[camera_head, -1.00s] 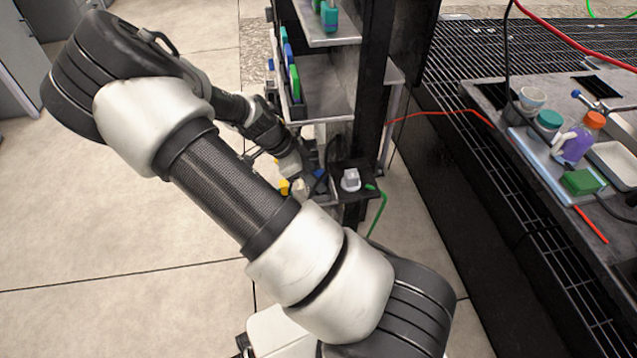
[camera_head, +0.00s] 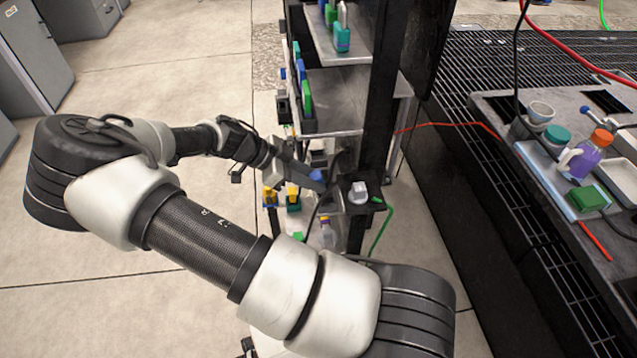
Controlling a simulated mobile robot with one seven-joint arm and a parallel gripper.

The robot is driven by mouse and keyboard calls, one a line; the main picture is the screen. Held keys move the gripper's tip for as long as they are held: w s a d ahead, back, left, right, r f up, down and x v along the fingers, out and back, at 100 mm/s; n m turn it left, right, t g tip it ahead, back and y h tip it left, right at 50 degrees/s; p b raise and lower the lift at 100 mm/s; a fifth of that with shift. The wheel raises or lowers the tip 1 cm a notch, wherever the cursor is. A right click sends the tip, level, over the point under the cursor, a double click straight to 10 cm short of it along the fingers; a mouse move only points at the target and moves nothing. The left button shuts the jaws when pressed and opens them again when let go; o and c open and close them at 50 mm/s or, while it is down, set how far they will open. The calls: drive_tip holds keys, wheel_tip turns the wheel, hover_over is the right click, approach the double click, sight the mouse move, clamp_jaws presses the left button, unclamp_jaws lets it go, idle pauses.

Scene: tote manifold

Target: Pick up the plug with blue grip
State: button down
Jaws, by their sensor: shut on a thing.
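The plug with blue grip (camera_head: 317,175) shows as a small blue patch at the tip of my gripper (camera_head: 308,178), at the lower level of the dark rack. My gripper is shut on it. The fingers hide most of the plug, and a dark cable hangs close beside it. My arm reaches in from the lower right and bends back toward the rack from the left.
Yellow-topped pieces (camera_head: 292,195) stand just below my gripper. A white connector (camera_head: 358,192) sits on a black bracket to the right, with a green cable (camera_head: 384,232) below. The rack's post (camera_head: 372,130) and shelf (camera_head: 335,100) are close.

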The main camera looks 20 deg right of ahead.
drive_tip(key=r, duration=0.1)
drive_tip(key=a+r, duration=0.1)
drive_tip(key=r, duration=0.1)
drive_tip(key=shift+w+a+r+p, duration=0.2)
drive_tip(key=shift+r+p, duration=0.1)
drive_tip(key=shift+p, duration=0.1)
drive_tip(key=w+a+y+p, duration=0.1)
drive_tip(key=w+a, duration=0.1)
drive_tip(key=a, duration=0.8)
drive_tip(key=w+a+r+t+y, duration=0.1)
drive_tip(key=w+a+y, duration=0.1)
drive_tip(key=a, duration=0.7)
drive_tip(key=shift+w+a+r+p, duration=0.2)
drive_tip(key=shift+w+a+p, duration=0.2)
drive_tip(key=shift+w, duration=0.4)
drive_tip(key=s+d+r+n+t+y, duration=0.2)
drive_tip(key=d+r+n, duration=0.3)
drive_tip(key=n, duration=0.5)
drive_tip(key=s+d+r+n+t+y, duration=0.2)
drive_tip(key=d+r+n+t, duration=0.3)
drive_tip(key=r+n, duration=0.5)
drive_tip(key=shift+d+r+n+t+y, duration=0.25)
drive_tip(key=shift+d+n+y, duration=0.25)
drive_tip(key=shift+d+y, duration=0.35)
